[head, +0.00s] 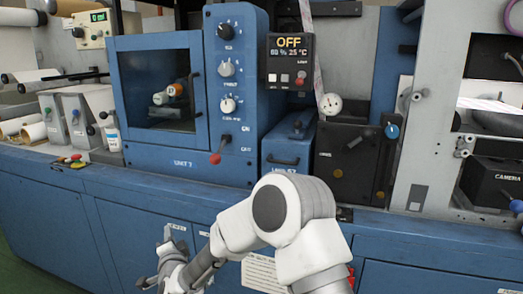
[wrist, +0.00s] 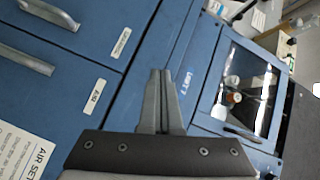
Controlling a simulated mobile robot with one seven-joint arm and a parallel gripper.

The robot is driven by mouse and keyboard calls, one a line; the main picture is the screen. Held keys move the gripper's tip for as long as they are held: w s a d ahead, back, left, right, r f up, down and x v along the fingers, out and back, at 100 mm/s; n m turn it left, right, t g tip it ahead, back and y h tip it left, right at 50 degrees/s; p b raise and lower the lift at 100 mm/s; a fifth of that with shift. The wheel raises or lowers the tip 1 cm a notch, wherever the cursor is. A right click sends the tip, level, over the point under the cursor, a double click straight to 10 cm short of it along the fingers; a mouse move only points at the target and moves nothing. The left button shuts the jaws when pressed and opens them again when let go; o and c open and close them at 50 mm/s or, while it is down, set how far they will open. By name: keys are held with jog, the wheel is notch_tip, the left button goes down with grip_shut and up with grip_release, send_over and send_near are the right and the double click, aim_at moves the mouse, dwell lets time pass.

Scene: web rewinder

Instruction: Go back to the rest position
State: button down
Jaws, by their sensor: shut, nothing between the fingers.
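My gripper (wrist: 162,102) is shut and empty in the wrist view, its two grey fingers side by side in front of the blue machine front. In the head view my white arm reaches in from the bottom, bent at the elbow, and its far end hangs low at the bottom left of centre, in front of the blue lower cabinets (head: 120,225). The fingertips are hard to make out there. The wrist view is turned on its side and shows the windowed door (wrist: 245,90) at the right and cabinet doors with handles at the left.
The blue unit (head: 235,95) with knobs and a red-tipped lever stands behind the arm. A black display (head: 290,62) reads OFF. A white notice (head: 262,273) is on the cabinet near the arm.

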jog(key=s+d+r+n+g+h, duration=0.1)
jog(key=s+d+r+n+g, duration=0.2)
jog(key=d, duration=0.4)
jog(key=s+d+r+n+h, duration=0.1)
jog(key=s+d+r+n, duration=0.15)
jog(key=d+r, duration=0.35)
jog(key=s+d+r+n+g, duration=0.2)
jog(key=d+r+n, duration=0.15)
jog(key=d, duration=0.35)
jog(key=s+d+g+h, duration=0.2)
jog(key=s+d, duration=0.8)
jog(key=s, duration=0.2)
jog(key=s+d+g+h, duration=0.3)
jog(key=s+d, duration=0.7)
jog(key=s, duration=0.3)
notch_tip(320, 180, up, 24)
jog(key=p, duration=2.3)
jog(key=shift+s+f+n+p, duration=0.15)
jog(key=shift+s+n+p, duration=0.05)
jog(key=shift+n+p, duration=0.15)
jog(key=shift+d, duration=0.1)
